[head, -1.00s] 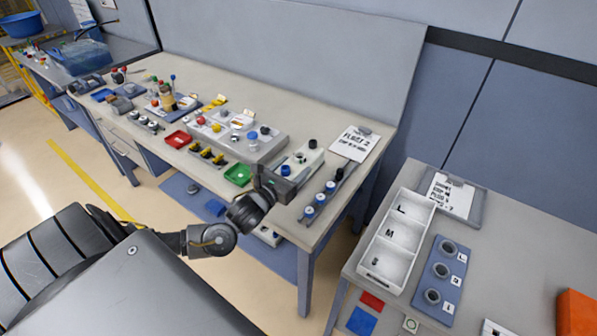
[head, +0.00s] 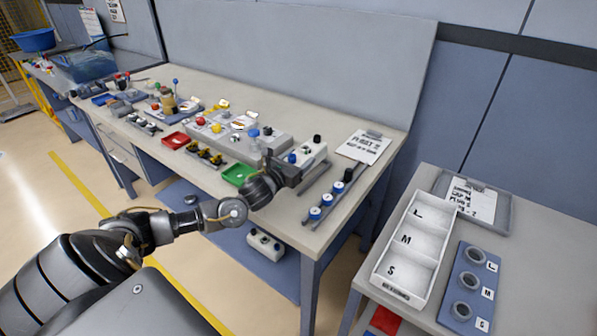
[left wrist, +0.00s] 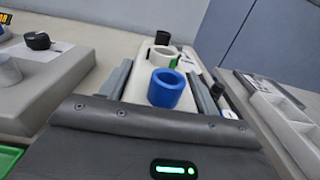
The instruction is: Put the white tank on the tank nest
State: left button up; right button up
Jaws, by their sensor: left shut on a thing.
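The white tank (head: 313,150), with a blue cap and a black cap, is at the right part of the long bench in the head view. My left gripper (head: 290,172) is shut on it. In the left wrist view the white tank (left wrist: 138,82) lies between the two grey fingers, its blue cap (left wrist: 166,88) nearest me. The gripper hides its near end and underside, so I cannot tell whether it clears the bench. I cannot make out the tank nest for sure. My right gripper is not in view.
A grey fixture block (head: 255,147) stands left of the tank and a green tray (head: 238,174) in front of that block. A row of blue-capped bottles (head: 327,200) is to the right, with a clipboard (head: 364,147) behind. Another white unit (head: 265,243) sits on the lower shelf.

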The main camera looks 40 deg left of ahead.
pick_arm(q)
jog(key=f+b, duration=0.3)
jog(key=f, duration=0.1)
jog(key=shift+w+a, duration=0.2)
jog(key=shift+w, duration=0.1)
jog(key=shift+r, duration=0.1)
jog(key=o, duration=1.3)
jog(key=shift+f, duration=0.2)
jog(key=shift+c, duration=0.2)
jog(key=shift+r, duration=0.15)
